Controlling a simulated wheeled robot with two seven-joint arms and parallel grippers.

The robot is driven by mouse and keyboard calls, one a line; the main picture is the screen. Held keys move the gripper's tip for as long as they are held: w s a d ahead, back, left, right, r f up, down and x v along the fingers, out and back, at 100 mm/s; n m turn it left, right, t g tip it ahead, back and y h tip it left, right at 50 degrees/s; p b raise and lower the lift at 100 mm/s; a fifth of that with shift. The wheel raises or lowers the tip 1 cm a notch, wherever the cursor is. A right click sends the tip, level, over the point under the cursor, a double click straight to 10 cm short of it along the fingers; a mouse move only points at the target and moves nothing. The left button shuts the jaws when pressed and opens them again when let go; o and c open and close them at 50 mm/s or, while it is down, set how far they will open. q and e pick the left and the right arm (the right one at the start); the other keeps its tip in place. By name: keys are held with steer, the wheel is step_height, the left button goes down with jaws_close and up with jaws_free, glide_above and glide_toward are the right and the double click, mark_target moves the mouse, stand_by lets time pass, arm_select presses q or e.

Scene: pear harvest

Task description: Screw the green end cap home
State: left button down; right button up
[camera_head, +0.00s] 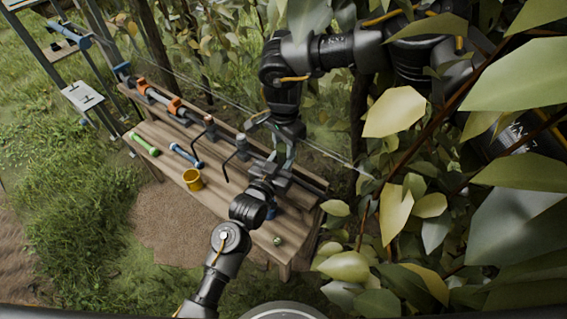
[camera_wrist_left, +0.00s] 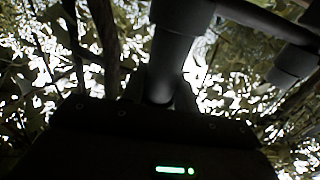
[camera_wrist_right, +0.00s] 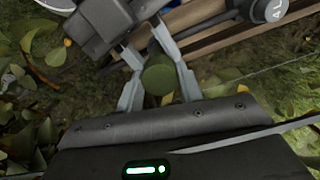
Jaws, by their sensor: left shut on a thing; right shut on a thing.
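My right gripper (camera_head: 287,160) reaches down from the upper right to the right end of the bench. In the right wrist view its two pale fingers (camera_wrist_right: 158,80) are shut on the dull green end cap (camera_wrist_right: 158,76), with the cap's round face between them. In the head view I cannot make the cap out. My left gripper (camera_head: 268,176) comes up from below, close beside the right one, and also shows in the right wrist view (camera_wrist_right: 118,42). It is shut on a dark cylindrical piece (camera_wrist_left: 168,65), seen dimly in the left wrist view. The contact between cap and pipe is hidden.
The wooden bench (camera_head: 225,207) carries a pipe with orange clamps (camera_head: 160,98), a yellow cup (camera_head: 193,180), a blue tool (camera_head: 186,155), a green tool (camera_head: 144,144) and a small green object (camera_head: 278,240). Leafy branches (camera_head: 400,200) crowd the right side. Grass lies left.

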steer(key=m, duration=0.8)
steer(key=shift+f, duration=0.1)
steer(key=m, duration=4)
steer(key=shift+w, duration=0.1)
steer(key=o, duration=1.1)
